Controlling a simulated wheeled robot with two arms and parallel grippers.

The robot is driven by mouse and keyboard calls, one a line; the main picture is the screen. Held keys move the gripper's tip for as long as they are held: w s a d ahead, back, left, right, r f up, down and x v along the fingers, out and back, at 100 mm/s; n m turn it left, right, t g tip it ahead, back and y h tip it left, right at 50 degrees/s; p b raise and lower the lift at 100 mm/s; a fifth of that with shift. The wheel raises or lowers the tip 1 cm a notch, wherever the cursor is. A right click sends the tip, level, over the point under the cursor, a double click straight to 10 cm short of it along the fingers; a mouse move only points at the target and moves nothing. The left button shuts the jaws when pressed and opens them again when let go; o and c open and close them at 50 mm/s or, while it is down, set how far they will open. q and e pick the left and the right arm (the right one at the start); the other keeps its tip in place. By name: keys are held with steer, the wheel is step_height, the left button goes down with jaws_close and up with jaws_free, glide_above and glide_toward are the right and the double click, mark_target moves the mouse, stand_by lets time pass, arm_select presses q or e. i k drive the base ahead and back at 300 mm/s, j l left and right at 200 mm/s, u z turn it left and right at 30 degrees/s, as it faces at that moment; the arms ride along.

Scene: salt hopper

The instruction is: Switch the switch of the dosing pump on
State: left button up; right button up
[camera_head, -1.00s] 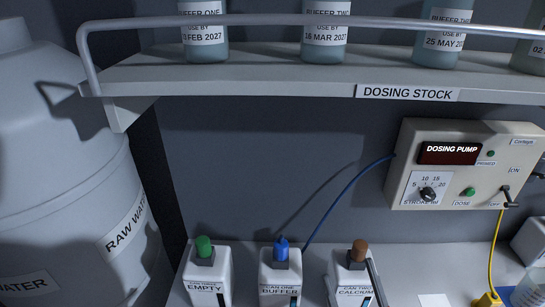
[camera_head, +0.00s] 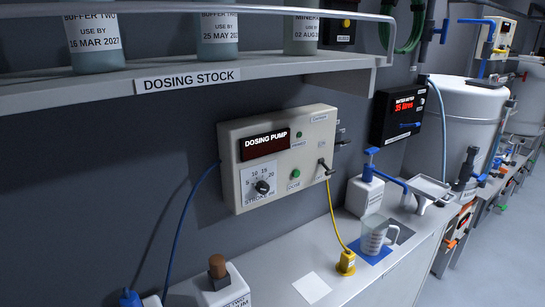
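The dosing pump (camera_head: 228,168) is a cream box on the grey wall, in the middle of the head view. Its front has a dark DOSING PUMP display (camera_head: 265,146), a stroke dial (camera_head: 262,187) and a green DOSE button (camera_head: 295,174). The switch (camera_head: 325,166) is a small dark lever at the right of the front, below the ON label. The lever tilts downward, away from ON. Neither of my grippers is in view.
A shelf with bottles (camera_head: 220,40) and a rail overhangs the pump at upper left. Below, the worktop holds a yellow plug (camera_head: 346,263) on a cable, a clear jug (camera_head: 374,235) and a white pump bottle (camera_head: 364,194). Space before the pump front looks clear.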

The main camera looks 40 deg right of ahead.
mark_target(330, 172)
steer(key=l+z, duration=1.05)
steer(key=k+l, duration=0.15)
steer(key=l, duration=0.15)
steer(key=k+l, duration=0.15)
steer(key=l, duration=0.15)
steer(key=i+j, duration=0.15)
steer(key=j, duration=0.15)
steer(key=i+j, duration=0.15)
steer(key=j, duration=0.15)
